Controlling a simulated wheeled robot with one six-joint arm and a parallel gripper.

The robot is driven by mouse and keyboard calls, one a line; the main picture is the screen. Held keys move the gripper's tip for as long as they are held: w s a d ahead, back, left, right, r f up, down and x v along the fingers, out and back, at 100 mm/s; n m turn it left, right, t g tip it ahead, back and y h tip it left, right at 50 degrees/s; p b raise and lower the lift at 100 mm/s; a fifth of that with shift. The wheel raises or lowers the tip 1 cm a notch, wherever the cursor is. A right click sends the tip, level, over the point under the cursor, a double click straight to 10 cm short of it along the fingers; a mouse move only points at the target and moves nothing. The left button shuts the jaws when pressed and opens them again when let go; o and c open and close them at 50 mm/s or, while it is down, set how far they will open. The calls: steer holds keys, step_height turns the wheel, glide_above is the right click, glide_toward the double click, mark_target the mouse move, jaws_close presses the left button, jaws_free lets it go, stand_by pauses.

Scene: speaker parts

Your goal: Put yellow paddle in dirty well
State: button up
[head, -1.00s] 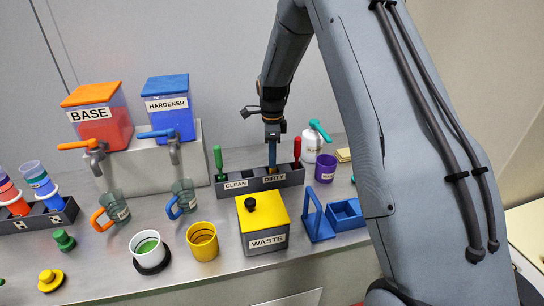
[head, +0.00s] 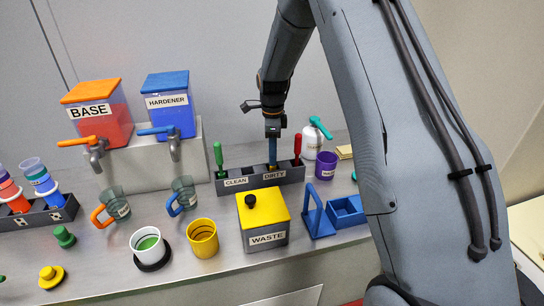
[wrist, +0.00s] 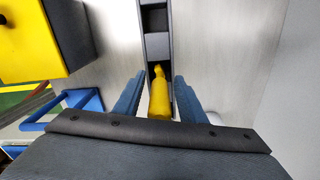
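The yellow paddle (head: 272,168) stands in the grey rack (head: 240,182), behind the label reading DIRTY. Only its upper part shows in the head view, just under my fingertips. In the wrist view the yellow paddle (wrist: 160,95) lies between my blue fingers, with a gap on the left side and a very thin one on the right. My gripper (wrist: 159,92) looks open around it, over the rack. In the head view my gripper (head: 272,155) points straight down. The paddle's lower end is hidden inside the rack.
A green paddle (head: 218,155) stands at the CLEAN end and a red paddle (head: 297,148) at the right end of the rack. The yellow-lidded waste box (head: 265,222) is in front. A purple cup (head: 325,165) and white bottle (head: 311,143) stand at right.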

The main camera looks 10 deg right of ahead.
step_height(320, 180, up, 11)
steer(key=b, duration=0.3)
steer(key=shift+b, duration=0.4)
steer(key=shift+r, duration=0.1)
